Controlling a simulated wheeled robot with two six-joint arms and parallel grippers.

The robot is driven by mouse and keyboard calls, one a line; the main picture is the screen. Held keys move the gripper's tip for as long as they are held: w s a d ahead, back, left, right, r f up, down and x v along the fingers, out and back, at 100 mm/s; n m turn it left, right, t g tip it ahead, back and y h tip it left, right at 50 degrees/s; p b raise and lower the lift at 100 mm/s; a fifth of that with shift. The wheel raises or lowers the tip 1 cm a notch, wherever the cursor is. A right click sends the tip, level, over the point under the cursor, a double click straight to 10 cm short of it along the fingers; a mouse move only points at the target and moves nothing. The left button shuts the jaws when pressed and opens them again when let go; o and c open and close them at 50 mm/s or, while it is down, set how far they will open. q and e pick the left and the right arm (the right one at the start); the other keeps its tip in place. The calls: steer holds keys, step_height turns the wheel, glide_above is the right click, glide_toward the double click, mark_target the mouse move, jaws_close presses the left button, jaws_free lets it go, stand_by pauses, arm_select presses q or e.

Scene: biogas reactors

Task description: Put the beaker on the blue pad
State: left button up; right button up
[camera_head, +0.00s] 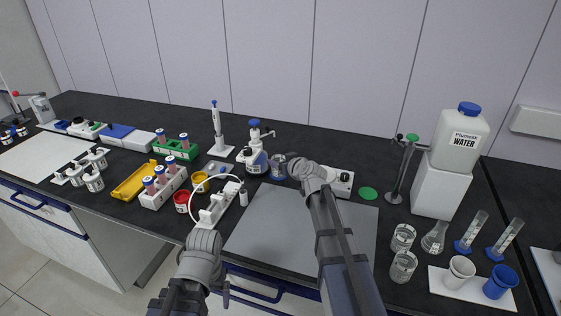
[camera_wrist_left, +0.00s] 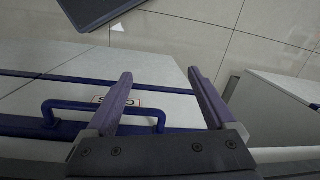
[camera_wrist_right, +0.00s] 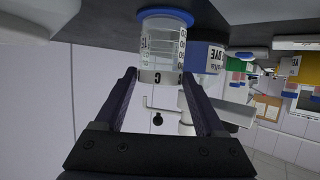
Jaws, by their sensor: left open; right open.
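A clear graduated beaker (camera_wrist_right: 162,48) shows upside down in the right wrist view. Its base meets the blue pad (camera_wrist_right: 166,15), whose rim shows around it. In the head view the beaker (camera_head: 278,165) stands at the back of the bench, left of my right gripper (camera_head: 296,165). In the right wrist view the right gripper (camera_wrist_right: 160,75) is open, with its fingertips at either side of the beaker's lower part in the picture; I cannot tell whether they touch it. My left gripper (camera_wrist_left: 157,75) is open and empty, in front of the bench near a blue drawer handle.
A dye bottle (camera_wrist_right: 208,52) stands close beside the beaker. A green pad (camera_head: 368,193) lies to the right. Two other glass beakers (camera_head: 403,237) stand further right, near a flask (camera_head: 435,238). The grey mat (camera_head: 270,225) is bare in front.

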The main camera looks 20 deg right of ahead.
steer(key=p+v, duration=0.4)
steer(key=v, duration=0.8)
steer(key=shift+r, duration=0.1)
steer(key=shift+c, duration=0.4)
stand_by(0.4)
